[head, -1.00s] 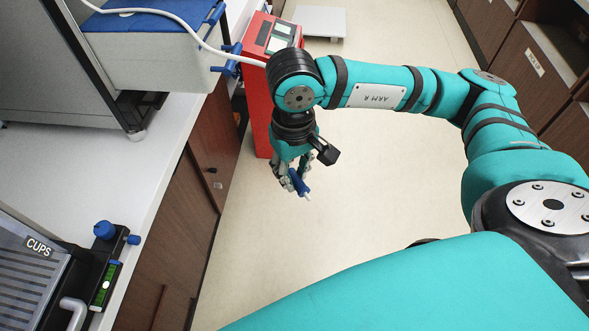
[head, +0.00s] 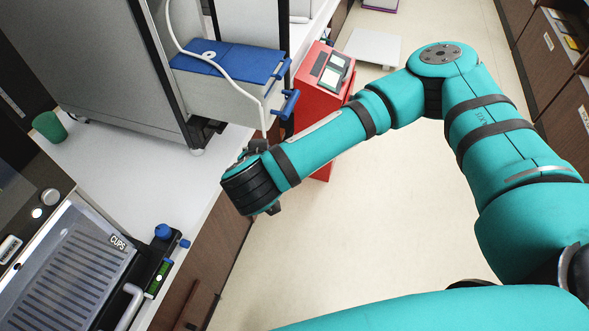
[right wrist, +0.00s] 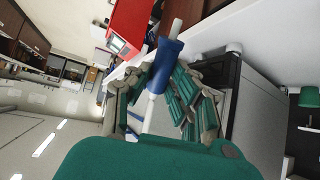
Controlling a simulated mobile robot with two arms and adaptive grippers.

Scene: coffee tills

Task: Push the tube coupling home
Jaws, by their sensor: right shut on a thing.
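The blue tube coupling (right wrist: 163,62) is between the fingers of my right gripper (right wrist: 158,76) in the right wrist view. It has a pale end at the top and a white tube (right wrist: 150,112) below. My right gripper is shut on it. In the head view my right wrist hides the fingers and the coupling, near the counter edge. A white tube (head: 180,45) runs over the blue-lidded box (head: 226,60) and down toward my wrist. Blue fittings (head: 290,103) stick out of the box's side. My left gripper is not in view.
A machine marked CUPS (head: 75,265) with a blue-knobbed side unit (head: 162,232) stands at the front left. A green cup (head: 49,127) is on the counter (head: 130,170). A red machine (head: 318,85) stands past the counter edge. The floor at right is open.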

